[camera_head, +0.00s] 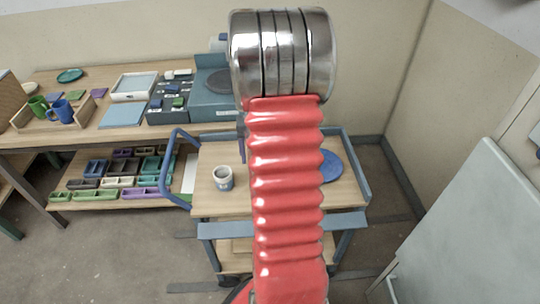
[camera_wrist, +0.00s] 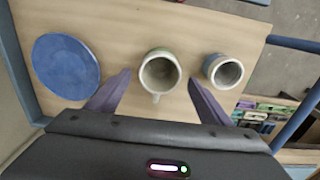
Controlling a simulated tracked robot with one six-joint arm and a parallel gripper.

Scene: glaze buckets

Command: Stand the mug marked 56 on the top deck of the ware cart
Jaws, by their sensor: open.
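The ware cart's wooden top deck (camera_head: 215,203) shows in the head view and fills most of the wrist view (camera_wrist: 120,22). A pale mug with a greenish rim (camera_wrist: 160,72) stands upright on it, its handle towards my gripper. My gripper (camera_wrist: 158,80) is open and empty, one purple finger on each side of this mug; I cannot tell whether they touch it. A second, blue-grey mug (camera_wrist: 224,71) stands to the right, outside the fingers; it also shows in the head view (camera_head: 223,180). The number 56 is not readable on either mug. My arm hides the first mug in the head view.
A blue disc (camera_wrist: 66,66) lies on the deck to the left in the wrist view. A blue handle (camera_head: 166,165) rises at the cart's left. The workbench (camera_head: 95,125) behind holds a tray with green and blue mugs. A pale panel (camera_head: 455,235) stands at right.

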